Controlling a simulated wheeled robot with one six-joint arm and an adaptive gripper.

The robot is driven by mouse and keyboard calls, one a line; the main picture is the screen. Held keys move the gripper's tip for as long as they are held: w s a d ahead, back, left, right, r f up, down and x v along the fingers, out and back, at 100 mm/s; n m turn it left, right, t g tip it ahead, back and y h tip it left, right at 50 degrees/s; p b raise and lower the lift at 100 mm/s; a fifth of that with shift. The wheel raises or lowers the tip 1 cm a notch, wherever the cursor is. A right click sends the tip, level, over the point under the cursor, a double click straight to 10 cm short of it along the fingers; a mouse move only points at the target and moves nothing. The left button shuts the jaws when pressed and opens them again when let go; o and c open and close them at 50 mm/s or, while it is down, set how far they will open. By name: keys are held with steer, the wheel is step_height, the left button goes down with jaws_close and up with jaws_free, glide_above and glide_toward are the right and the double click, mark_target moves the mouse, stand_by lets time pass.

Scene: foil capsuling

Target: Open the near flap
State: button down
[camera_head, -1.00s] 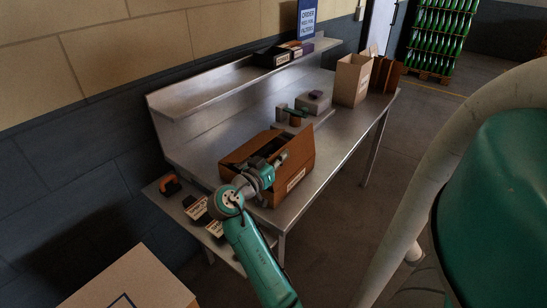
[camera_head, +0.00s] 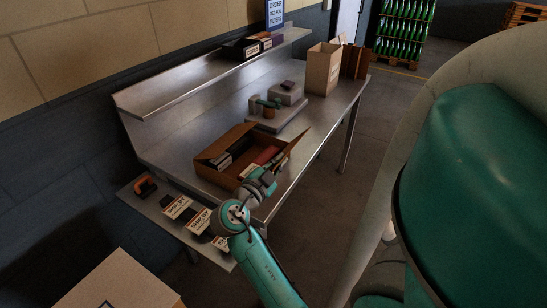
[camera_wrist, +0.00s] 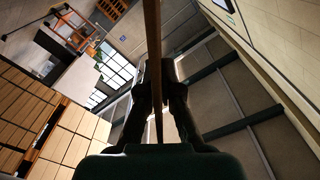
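The open brown carton (camera_head: 208,171) stands on the steel bench, with dark and reddish packets inside. Its near flap (camera_head: 293,149) leans outward over the bench's front edge and is seen nearly edge-on. My gripper (camera_head: 268,174) is at the near side of the carton, at this flap. In the wrist view the flap is a thin brown strip (camera_wrist: 153,35) running down between the two dark fingers of my gripper (camera_wrist: 158,85). The fingers appear closed on it from both sides. My wrist hides part of the carton's near side in the head view.
A lower side shelf holds several labelled packs (camera_head: 177,207) and an orange-handled tool (camera_head: 145,186). Behind the carton are a grey fixture (camera_head: 278,120) and a tall tan box (camera_head: 322,70). Another carton (camera_head: 115,280) stands at the lower left.

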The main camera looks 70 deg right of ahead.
steer(key=shift+s+a+f, duration=0.1)
steer(key=shift+s+f, duration=0.35)
stand_by(0.3)
steer(key=c, duration=1.4)
jaws_free()
steer(key=shift+o, duration=0.2)
steer(key=v, duration=1.2)
